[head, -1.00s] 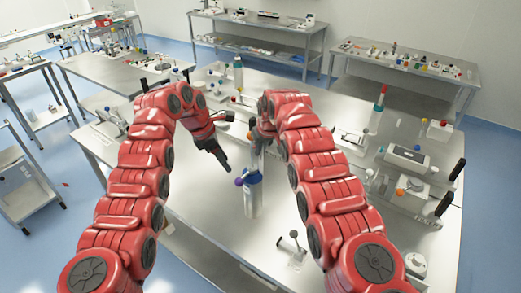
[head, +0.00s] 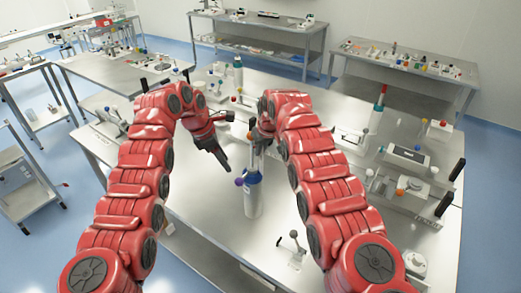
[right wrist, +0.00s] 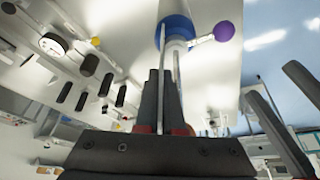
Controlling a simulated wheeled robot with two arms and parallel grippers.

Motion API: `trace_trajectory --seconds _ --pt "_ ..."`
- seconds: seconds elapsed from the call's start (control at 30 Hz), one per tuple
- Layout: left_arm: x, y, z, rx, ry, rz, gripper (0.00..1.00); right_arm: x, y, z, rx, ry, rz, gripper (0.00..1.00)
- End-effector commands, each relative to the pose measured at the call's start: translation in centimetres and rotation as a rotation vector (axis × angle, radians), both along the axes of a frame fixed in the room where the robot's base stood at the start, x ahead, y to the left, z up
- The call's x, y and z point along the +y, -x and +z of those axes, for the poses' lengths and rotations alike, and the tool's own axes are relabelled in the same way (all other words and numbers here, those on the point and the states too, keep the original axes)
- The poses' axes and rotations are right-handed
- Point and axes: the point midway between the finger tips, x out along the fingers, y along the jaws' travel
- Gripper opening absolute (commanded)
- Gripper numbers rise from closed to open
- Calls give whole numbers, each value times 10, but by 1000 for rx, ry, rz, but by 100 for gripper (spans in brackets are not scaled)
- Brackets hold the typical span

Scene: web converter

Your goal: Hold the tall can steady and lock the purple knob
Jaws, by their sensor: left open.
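The tall can (head: 253,198) stands upright near the front middle of the table, silver-grey with a blue collar. The purple knob (head: 239,182) sticks out from the left of its collar. In the right wrist view the purple knob (right wrist: 225,31) sits on a short pale arm beside the blue collar (right wrist: 178,27). My left gripper (head: 225,165) is open and empty, just above and left of the purple knob, apart from it. My right gripper (right wrist: 164,75) is at the can's narrow upper part; its fingers are close together, but their grip is unclear. My right arm partly hides this in the head view.
The tabletop left of the can is clear.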

Motion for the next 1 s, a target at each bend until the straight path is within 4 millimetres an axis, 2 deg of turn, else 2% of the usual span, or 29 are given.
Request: trace_trajectory --seconds 1.0 --pt "0 0 -7 0 0 0 50 -1 1 -10 6 3 0 0"
